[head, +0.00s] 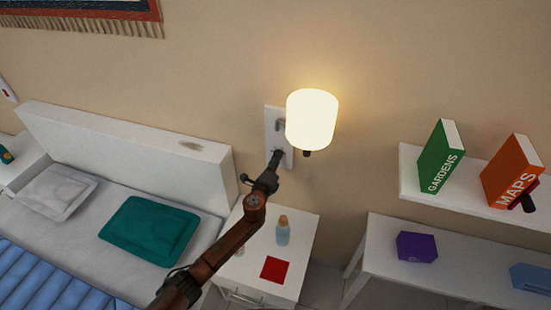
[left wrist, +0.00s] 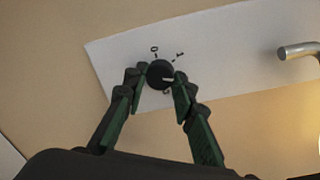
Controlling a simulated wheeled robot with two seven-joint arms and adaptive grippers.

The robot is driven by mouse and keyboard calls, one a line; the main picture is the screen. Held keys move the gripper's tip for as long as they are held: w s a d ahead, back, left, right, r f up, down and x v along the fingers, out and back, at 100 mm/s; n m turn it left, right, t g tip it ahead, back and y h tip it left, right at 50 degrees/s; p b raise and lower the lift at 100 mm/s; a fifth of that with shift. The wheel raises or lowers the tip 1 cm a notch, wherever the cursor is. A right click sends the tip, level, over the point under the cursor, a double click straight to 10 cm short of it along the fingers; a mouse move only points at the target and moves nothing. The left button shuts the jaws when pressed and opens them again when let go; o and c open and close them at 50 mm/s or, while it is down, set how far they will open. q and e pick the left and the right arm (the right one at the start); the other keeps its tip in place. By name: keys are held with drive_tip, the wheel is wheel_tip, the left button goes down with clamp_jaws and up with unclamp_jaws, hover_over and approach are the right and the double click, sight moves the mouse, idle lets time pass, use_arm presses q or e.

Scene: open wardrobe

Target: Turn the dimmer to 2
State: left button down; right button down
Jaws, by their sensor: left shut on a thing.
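The dimmer is a round dark knob (left wrist: 160,74) on a white wall plate (left wrist: 115,60), which also shows in the head view (head: 271,122) behind the lit lamp. My left gripper (left wrist: 163,77) is shut on the knob, one finger on each side. A short white mark on the knob points right in the left wrist view, below the printed 1. A 0 is printed above the knob. Another label below it is partly hidden, and I cannot read it. In the head view my left gripper (head: 276,158) reaches the lower part of the plate.
The lit lamp (head: 312,118) stands out just right of my left gripper. Below is a white nightstand (head: 298,235) with a small bottle (head: 283,232) and a red square (head: 276,268). The bed headboard (head: 130,145) is left; a shelf (head: 428,195) with books is right.

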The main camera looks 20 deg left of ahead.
use_arm(q)
drive_tip(key=shift+m, duration=1)
drive_tip(key=shift+d+f, duration=0.1)
drive_tip(key=c, duration=1.6)
unclamp_jaws()
drive_tip(key=shift+s, duration=0.1)
drive_tip(key=s, duration=1.2)
drive_tip(key=shift+r, duration=0.35)
drive_tip(key=shift+w, duration=0.1)
